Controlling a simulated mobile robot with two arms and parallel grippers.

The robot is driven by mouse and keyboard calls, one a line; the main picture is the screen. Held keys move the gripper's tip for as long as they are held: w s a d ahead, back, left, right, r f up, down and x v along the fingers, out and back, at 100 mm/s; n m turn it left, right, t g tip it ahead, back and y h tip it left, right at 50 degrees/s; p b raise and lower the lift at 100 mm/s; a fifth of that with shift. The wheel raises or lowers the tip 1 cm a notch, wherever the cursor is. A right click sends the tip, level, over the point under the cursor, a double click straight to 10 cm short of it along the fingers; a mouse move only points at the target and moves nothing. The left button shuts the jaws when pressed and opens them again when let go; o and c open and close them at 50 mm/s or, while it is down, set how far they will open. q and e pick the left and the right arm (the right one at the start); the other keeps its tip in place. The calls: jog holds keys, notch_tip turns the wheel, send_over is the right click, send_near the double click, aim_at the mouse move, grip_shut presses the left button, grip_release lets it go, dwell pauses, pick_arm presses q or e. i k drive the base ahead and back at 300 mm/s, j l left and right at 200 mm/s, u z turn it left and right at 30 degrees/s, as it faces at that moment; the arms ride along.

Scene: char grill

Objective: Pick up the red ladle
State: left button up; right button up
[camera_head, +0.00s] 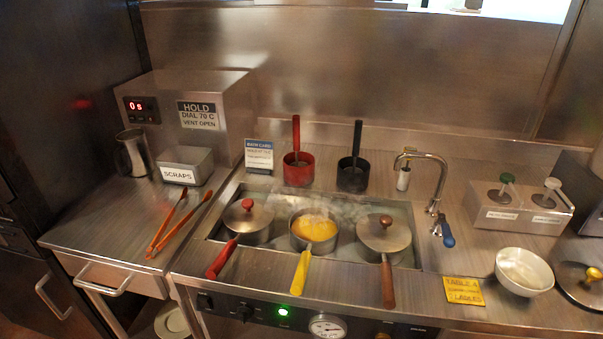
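The red ladle (296,134) stands upright in a red cup (298,174) on the counter behind the steaming well. Only its long red handle shows above the rim; its bowl end is hidden inside the cup. A similar black ladle (357,139) stands in a black cup (352,178) just to the right. Neither of my grippers is in the head view.
In the well in front sit a lidded pot with a red handle (222,258), an open pot with yellow contents (314,229), and a lidded pot with a brown handle (387,279). A faucet (438,180) stands to the right, orange tongs (179,222) to the left.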

aim_at(296, 119)
jog(key=k+z, duration=0.2)
jog(key=z, duration=1.2)
jog(key=u, duration=1.4)
jog(key=i+j+u, duration=0.65)
jog(key=i+j, duration=0.2)
